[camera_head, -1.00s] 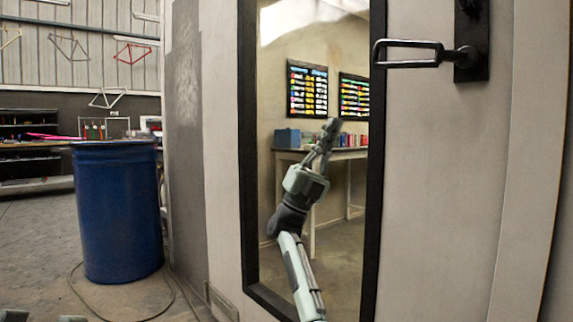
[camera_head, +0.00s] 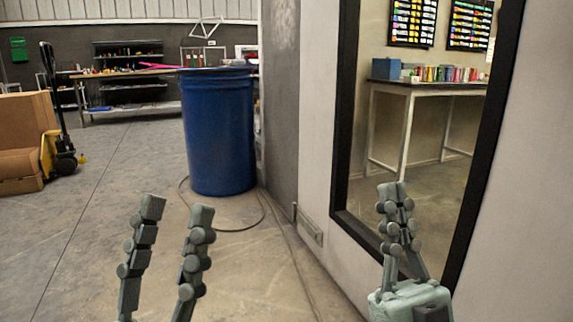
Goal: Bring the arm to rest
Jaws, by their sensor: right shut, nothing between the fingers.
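My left gripper (camera_head: 176,212) is at the bottom left of the head view. Its two grey fingers stand apart with only floor showing between them, so it is open and empty. My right gripper (camera_head: 393,192) is at the bottom right, in front of the window of the light wall. Its fingers point up and are together, with nothing held. The rest of both arms is mostly below the picture's edge.
A dark-framed window (camera_head: 340,120) in the wall is close on the right; a table (camera_head: 402,130) stands behind it. A blue barrel (camera_head: 219,130) stands beyond my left gripper. A yellow pallet truck (camera_head: 60,150) and cardboard boxes (camera_head: 22,125) are at left.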

